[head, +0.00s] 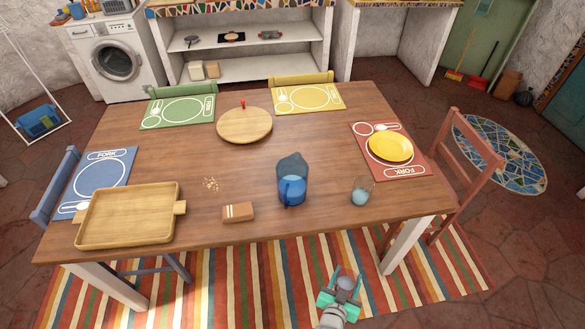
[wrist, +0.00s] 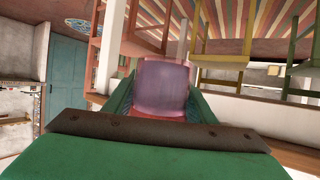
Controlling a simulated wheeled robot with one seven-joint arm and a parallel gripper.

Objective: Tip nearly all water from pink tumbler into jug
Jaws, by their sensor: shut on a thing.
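The pink tumbler (wrist: 165,85) is between my gripper's fingers in the wrist view, see-through and pinkish purple. In the head view the tumbler (head: 345,284) looks small and pale, and how much water it holds cannot be told. My gripper (head: 346,275) is shut on it, off the table's near edge and above the striped rug. The jug (head: 292,182) stands upright on the table, see-through blue, with a deeper blue lower part and a handle towards me. My gripper is apart from the jug, nearer to me and to its right.
A glass with pale blue contents (head: 362,191) stands right of the jug, near the table's front edge. A brown block (head: 238,212) and a wooden tray (head: 86,236) lie to the left. A yellow plate (head: 391,147) rests on the red mat (head: 416,168). A round board (head: 244,126) lies behind.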

